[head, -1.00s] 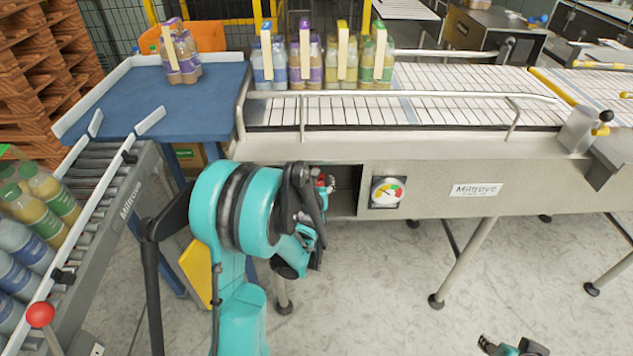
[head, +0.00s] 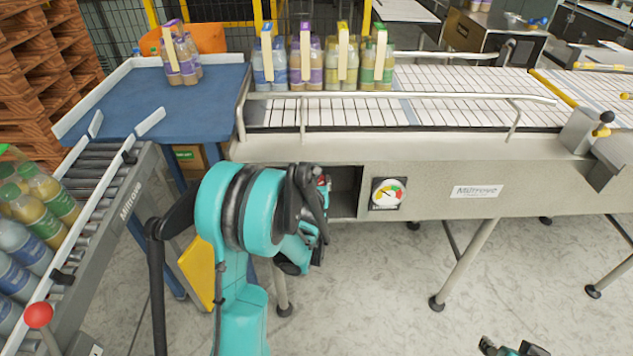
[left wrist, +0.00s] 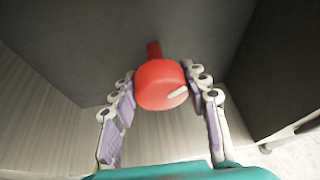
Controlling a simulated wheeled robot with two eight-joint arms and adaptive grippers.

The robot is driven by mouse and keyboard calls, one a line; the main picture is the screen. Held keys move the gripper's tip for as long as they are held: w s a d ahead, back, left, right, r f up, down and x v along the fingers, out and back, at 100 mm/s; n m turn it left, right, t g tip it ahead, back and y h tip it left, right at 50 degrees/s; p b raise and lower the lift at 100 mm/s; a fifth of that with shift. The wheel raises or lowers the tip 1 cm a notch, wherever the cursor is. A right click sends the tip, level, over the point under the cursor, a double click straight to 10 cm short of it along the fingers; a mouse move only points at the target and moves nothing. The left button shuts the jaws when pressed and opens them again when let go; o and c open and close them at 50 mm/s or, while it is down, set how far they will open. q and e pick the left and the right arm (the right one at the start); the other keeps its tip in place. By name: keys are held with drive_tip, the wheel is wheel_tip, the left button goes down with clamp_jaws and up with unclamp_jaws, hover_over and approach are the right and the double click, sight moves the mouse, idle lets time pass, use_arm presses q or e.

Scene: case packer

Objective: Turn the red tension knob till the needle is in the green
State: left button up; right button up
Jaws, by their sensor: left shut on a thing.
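The red tension knob (left wrist: 160,86) sits on a short red shaft in the left wrist view, with a white pointer mark towards its right side. My left gripper (left wrist: 160,73) has its two fingers on either side of the knob, shut on it. In the head view my left gripper (head: 318,205) is at the open recess in the conveyor's side and mostly hides the knob. The round gauge (head: 388,194) with coloured zones is just right of the recess; its needle is too small to read surely. My right gripper (head: 512,348) shows only partly at the bottom edge.
The conveyor's metal side panel (head: 430,190) surrounds the recess (head: 345,190). Bottle packs (head: 325,62) stand on the belt above, and another (head: 180,60) on the blue table (head: 160,100). A roller track (head: 100,195) lies left. Floor in front of the conveyor is clear.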

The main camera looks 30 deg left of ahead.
use_arm(q)
drive_tip(key=m+g+y+b, duration=0.1)
drive_tip(key=m+y, duration=0.1)
drive_tip(key=m, duration=0.2)
drive_tip(key=shift+f+b, duration=0.1)
drive_tip(key=shift+b, duration=0.25)
drive_tip(key=shift+m+g+y+b, duration=0.6)
drive_tip(key=shift+m+y+b, duration=0.15)
drive_tip(key=shift+m+y, duration=0.3)
drive_tip(key=shift+m+y+b, duration=0.55)
drive_tip(key=shift+m+b, duration=0.1)
drive_tip(key=shift+m, duration=0.4)
drive_tip(key=o, duration=1.2)
drive_tip(key=shift+c, duration=0.2)
